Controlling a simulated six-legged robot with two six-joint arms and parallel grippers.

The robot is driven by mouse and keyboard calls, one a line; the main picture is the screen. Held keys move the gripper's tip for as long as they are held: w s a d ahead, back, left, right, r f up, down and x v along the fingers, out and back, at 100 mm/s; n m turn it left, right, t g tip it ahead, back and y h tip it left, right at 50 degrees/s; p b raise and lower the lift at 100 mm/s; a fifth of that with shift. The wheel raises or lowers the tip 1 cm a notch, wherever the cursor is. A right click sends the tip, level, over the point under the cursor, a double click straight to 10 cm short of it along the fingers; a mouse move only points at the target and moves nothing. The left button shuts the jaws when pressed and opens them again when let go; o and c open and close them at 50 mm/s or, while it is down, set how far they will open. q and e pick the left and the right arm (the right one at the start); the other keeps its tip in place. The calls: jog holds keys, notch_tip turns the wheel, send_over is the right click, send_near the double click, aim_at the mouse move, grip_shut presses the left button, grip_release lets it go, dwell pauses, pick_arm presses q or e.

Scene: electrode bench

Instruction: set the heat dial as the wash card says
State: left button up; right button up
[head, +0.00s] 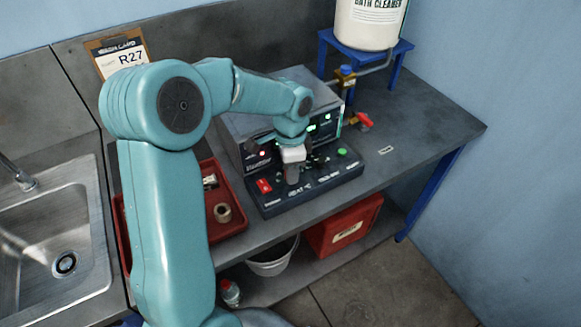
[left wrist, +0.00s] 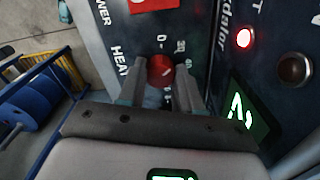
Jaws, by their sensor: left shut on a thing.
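The wash card (head: 122,53) is on a clipboard against the back wall. Its large print reads R27; the smaller print is too small to read. The control box (head: 310,185) stands on the bench, partly behind my left arm. My left gripper (head: 292,176) points down at its front panel and hides the heat dial in the head view. In the left wrist view, the red heat dial (left wrist: 160,70) sits between the fingers of my left gripper (left wrist: 160,82), which is shut on it. My right gripper is not in view.
A red tray (head: 236,200) with small parts lies left of the box. A sink (head: 40,240) is at far left. A white tank (head: 370,22) stands on a blue stand (head: 400,48) behind, with a red-handled valve (head: 362,121). The bench's right end is mostly clear.

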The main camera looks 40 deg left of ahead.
pick_arm(q)
jog(key=o, duration=1)
jog(key=shift+o, duration=0.2)
notch_tip(320, 180, up, 16)
jog(key=shift+r, duration=0.2)
jog(key=shift+f, duration=0.1)
